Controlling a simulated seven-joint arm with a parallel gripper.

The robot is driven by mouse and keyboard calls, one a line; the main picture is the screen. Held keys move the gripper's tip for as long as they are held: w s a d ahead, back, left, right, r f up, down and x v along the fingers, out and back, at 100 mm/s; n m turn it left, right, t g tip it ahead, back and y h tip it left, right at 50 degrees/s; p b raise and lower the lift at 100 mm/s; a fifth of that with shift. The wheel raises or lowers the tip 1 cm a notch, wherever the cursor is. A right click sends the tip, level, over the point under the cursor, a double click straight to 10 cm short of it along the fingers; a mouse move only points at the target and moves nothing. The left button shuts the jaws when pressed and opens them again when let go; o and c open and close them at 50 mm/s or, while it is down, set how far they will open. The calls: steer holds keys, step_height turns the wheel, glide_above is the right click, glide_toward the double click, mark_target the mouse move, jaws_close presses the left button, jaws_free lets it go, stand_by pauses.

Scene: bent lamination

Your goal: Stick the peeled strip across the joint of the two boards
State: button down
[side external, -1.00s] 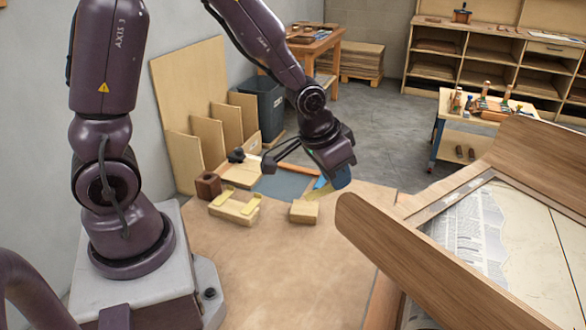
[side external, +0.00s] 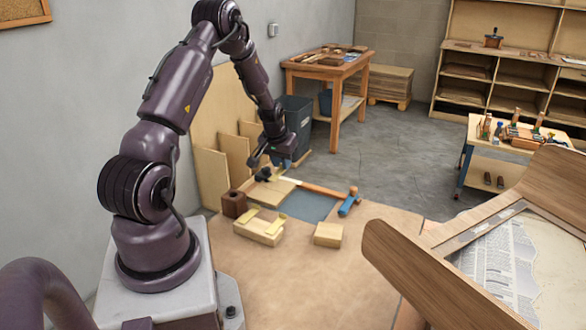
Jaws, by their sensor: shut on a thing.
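My gripper (side external: 284,163) is in the middle back of the side external view, pointing down above the far end of the work table. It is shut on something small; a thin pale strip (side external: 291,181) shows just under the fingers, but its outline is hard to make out. Below and to the left, pale wooden boards (side external: 272,191) lie by the blue-grey mat (side external: 307,206). I cannot tell whether the strip touches them. The joint of two boards is not clear at this size.
A wooden block with yellow pieces (side external: 260,226), a plain block (side external: 328,235) and a dark brown block (side external: 233,204) stand on the table (side external: 300,280). A blue-headed tool (side external: 349,203) lies right of the mat. A large wooden frame (side external: 425,275) fills the right front.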

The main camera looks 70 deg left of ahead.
mark_target(281, 170)
steer(key=shift+w, duration=0.1)
steer(key=shift+f, duration=2.7)
steer(key=shift+f, duration=0.2)
steer(key=c, duration=0.6)
jaws_free()
steer(key=shift+r, duration=2.5)
